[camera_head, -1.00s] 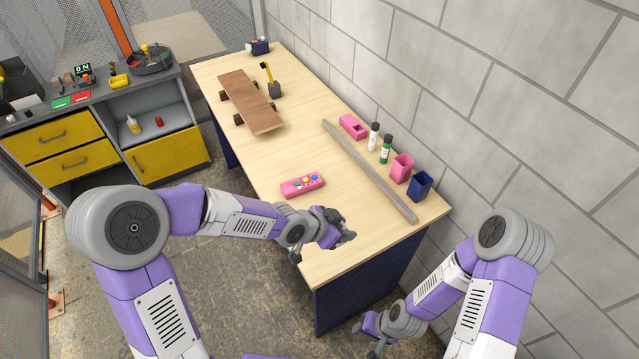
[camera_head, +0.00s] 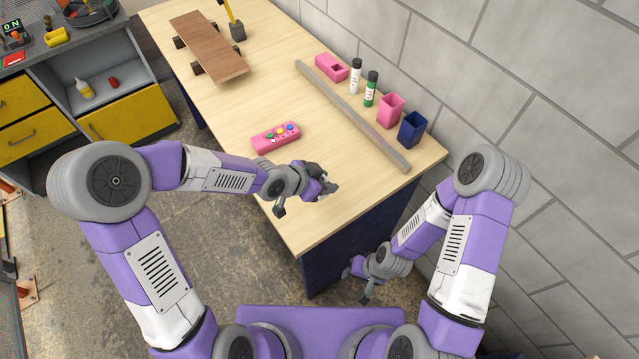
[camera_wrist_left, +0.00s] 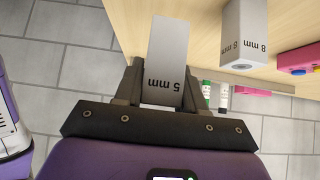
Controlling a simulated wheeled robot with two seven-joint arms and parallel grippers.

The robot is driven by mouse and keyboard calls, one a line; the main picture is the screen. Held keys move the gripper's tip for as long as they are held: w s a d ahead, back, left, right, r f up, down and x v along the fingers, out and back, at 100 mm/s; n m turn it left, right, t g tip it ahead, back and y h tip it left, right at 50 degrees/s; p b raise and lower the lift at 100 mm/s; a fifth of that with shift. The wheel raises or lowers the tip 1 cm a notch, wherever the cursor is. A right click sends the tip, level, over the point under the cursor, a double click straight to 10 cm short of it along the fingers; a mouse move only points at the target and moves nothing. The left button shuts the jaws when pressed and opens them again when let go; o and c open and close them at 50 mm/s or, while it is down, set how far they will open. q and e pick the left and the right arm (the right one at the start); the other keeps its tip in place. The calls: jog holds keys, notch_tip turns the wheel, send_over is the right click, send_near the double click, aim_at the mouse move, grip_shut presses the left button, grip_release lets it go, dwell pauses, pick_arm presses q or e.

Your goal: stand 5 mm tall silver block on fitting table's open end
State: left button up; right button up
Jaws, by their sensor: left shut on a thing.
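The silver block marked 5 mm (camera_wrist_left: 166,62) is in my left gripper (camera_wrist_left: 161,82), clamped between its two fingers in the left wrist view. In the head view my left gripper (camera_head: 307,199) is over the near end of the wooden table (camera_head: 345,215); I cannot make out the block clearly there. A second silver block, marked 8 mm (camera_wrist_left: 247,35), shows beside the held block in the left wrist view, apart from it. My right gripper (camera_head: 358,285) is low beside the table's near end, its fingers apart and empty.
A pink button box (camera_head: 275,137) lies left of a long grey bar (camera_head: 352,115) on the table. A pink holder, two bottles, a pink cup (camera_head: 391,110) and a blue cup (camera_head: 412,129) line the wall side. A skateboard (camera_head: 208,45) stands farther back. The near end has bare tabletop.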

pick_arm(q)
jog(key=shift+w+f, duration=0.15)
jog(key=shift+f, duration=0.65)
notch_tip(320, 180, down, 3)
jog(key=shift+f+b, duration=0.1)
jog(key=shift+b, duration=0.6)
jog(key=shift+f, duration=0.1)
jog(key=o, duration=1.2)
